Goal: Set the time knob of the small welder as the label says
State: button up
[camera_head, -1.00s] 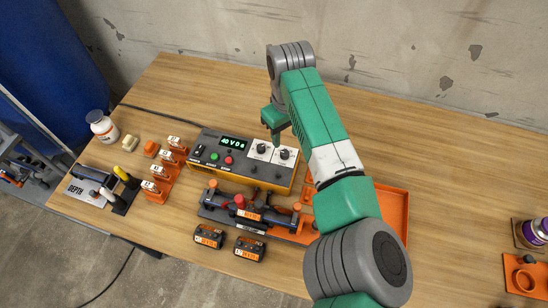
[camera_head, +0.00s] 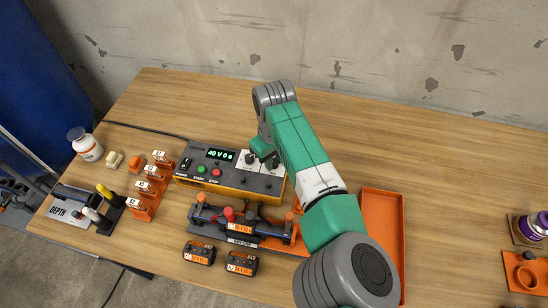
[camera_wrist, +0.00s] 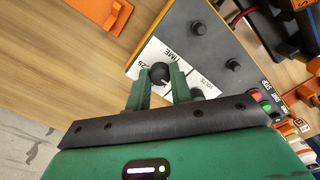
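The small welder (camera_head: 215,182) is a grey and orange box on the table with a lit green display (camera_head: 220,154), which seems to read 40 V and a small last figure. Its top has two black knobs on white scales. In the wrist view the time knob (camera_wrist: 160,72) sits on a scale marked TIME. My gripper (camera_wrist: 161,74) has one green finger on each side of this knob, with little or no gap, and seems shut on it. In the head view my gripper (camera_head: 265,152) partly hides the knobs. The volts knob (camera_wrist: 197,95) is partly behind a finger.
A pipe jig (camera_head: 240,240) with an orange-labelled fitting stands in front of the welder; its small print is unreadable. Two black labelled blocks (camera_head: 199,252) lie before it. Orange clips (camera_head: 149,190) stand left, and an orange tray (camera_head: 381,230) lies right.

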grip_shut()
jog(key=shift+r+p, duration=0.15)
jog(key=shift+p, duration=0.25)
jog(key=shift+r+m+p, duration=0.1)
jog(key=shift+m+p, duration=0.2)
jog(key=shift+p, duration=0.1)
jog(key=shift+a+m+p, duration=0.1)
jog(key=shift+m+p, duration=0.5)
jog(key=shift+p, duration=0.5)
jog(key=m+p, duration=0.2)
jog(key=m, duration=0.1)
jog(key=shift+f+m+p, duration=0.2)
jog(key=shift+m+p, duration=0.45)
jog(key=shift+m, duration=0.75)
